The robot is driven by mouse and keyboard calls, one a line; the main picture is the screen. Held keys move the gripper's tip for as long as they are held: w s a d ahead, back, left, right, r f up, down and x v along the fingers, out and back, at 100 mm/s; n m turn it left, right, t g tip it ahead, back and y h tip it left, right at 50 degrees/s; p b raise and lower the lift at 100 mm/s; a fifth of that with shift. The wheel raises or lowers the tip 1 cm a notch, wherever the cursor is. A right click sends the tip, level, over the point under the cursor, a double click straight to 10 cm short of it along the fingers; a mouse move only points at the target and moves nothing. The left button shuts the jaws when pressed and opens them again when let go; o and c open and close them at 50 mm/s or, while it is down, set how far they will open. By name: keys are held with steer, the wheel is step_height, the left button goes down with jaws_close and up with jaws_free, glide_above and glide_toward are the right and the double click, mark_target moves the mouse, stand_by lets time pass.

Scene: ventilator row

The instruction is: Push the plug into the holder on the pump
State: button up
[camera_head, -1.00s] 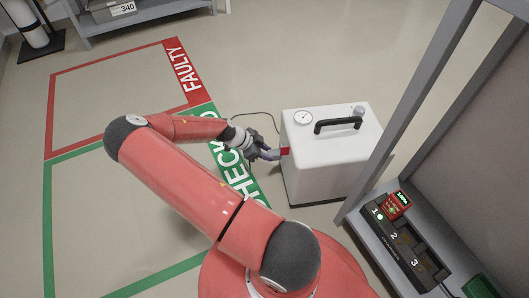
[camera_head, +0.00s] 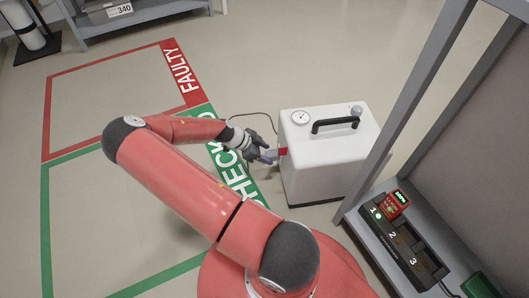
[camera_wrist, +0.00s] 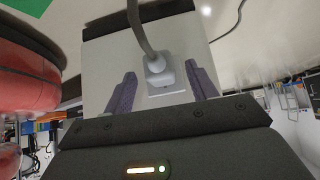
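The pump (camera_head: 325,160) is a white box with a black handle, standing on the floor. The plug (camera_wrist: 158,70) is grey, with a thick grey cable, and sits against the pump's white face in the wrist view. How deep the plug sits cannot be told. My gripper (camera_wrist: 163,88) is open, its purple fingers standing on either side of the plug with clear gaps; in the head view it is beside the pump (camera_head: 263,153).
A grey shelf (camera_head: 362,212) at the right carries a numbered charger dock (camera_head: 398,245) with a red device in slot 1. A cable (camera_head: 262,115) runs behind my gripper to the pump. The floor (camera_head: 100,200) at left, with red and green marked zones, is clear.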

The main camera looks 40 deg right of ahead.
steer(key=a+r+n+t+y+p, duration=0.1)
steer(key=a+r+n+y+p, duration=0.2)
steer(key=a+r, duration=0.55)
steer(key=a+r+n+t+y+p, duration=0.15)
steer(key=a+r+n, duration=0.4)
steer(key=r, duration=0.65)
steer(key=a+r+n+t+y+p, duration=0.1)
steer(key=a+r+n+t+y, duration=0.15)
steer(key=a+r, duration=0.6)
steer(key=s+a+r+n+t+p, duration=0.1)
steer(key=s+a+r+n+t, duration=0.1)
steer(key=s+r+n, duration=0.4)
steer(key=s+a+r+n+t+p, duration=0.2)
steer(key=s+r+n, duration=0.5)
steer(key=r, duration=0.7)
steer(key=shift+s+t, duration=0.5)
steer(key=shift+s, duration=0.25)
